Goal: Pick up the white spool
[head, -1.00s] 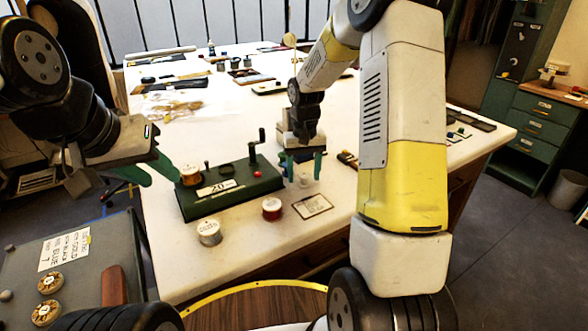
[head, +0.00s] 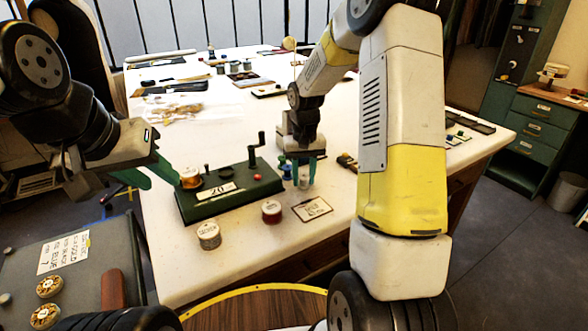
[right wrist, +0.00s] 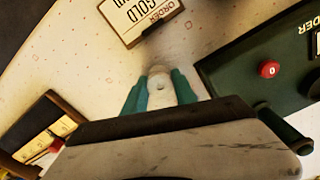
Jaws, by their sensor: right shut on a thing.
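The white spool (right wrist: 158,78) stands between the green fingers of my right gripper (right wrist: 160,94) in the right wrist view. The fingers touch it from both sides, so the gripper is shut on it. In the head view the right gripper (head: 304,175) points down at the table right of the green winder, with the spool (head: 304,184) low between its fingers. I cannot tell whether the spool is clear of the tabletop. My left gripper (head: 158,176) is open and empty, left of the winder.
A blue spool (head: 286,170) stands just left of my right gripper.

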